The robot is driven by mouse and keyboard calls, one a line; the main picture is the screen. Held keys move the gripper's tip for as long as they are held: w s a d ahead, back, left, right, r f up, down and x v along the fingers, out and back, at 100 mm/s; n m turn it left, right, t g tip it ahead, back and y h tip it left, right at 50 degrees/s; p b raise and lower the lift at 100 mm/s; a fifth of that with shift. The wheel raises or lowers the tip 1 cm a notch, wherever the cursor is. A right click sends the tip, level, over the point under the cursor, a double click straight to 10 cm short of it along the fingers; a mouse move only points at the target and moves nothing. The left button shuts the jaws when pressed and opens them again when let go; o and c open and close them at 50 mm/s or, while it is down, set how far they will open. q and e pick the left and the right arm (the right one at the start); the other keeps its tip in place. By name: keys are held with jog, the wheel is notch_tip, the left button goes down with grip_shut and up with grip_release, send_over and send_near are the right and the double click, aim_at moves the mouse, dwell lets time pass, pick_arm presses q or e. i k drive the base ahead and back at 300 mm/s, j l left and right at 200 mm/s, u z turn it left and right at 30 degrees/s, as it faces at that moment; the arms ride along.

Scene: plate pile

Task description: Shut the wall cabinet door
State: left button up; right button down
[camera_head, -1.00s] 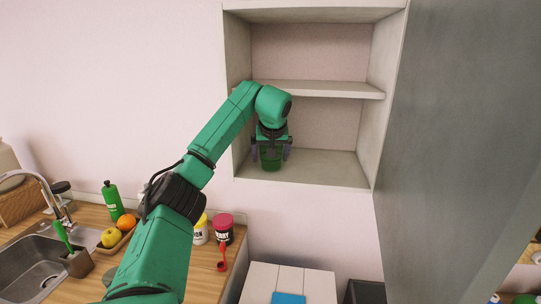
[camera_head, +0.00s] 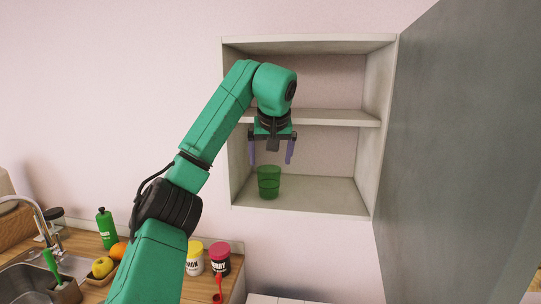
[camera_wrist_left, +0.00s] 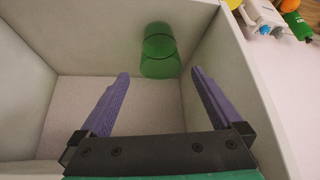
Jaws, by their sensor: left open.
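The wall cabinet (camera_head: 308,44) is open, with its grey door (camera_head: 450,150) swung out along the right side of the head view. A green glass (camera_head: 268,182) stands upright on the cabinet's lower shelf, near the left wall. My left gripper (camera_head: 271,158) is open and empty, pointing down just above the glass and apart from it. In the left wrist view the glass (camera_wrist_left: 159,50) shows beyond the spread purple fingers (camera_wrist_left: 158,85). My right gripper is not in view.
Below on the wooden counter are a sink (camera_head: 25,283), a green bottle (camera_head: 106,228), fruit (camera_head: 103,267) and two jars, one yellow (camera_head: 194,258) and one dark red (camera_head: 220,258). The upper shelf (camera_head: 330,117) is empty and close behind my gripper.

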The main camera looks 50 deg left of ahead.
aim_at(456, 219)
jog(key=k+l, duration=0.2)
jog(key=k, duration=0.3)
jog(key=k+l, duration=0.15)
jog(key=k, duration=0.3)
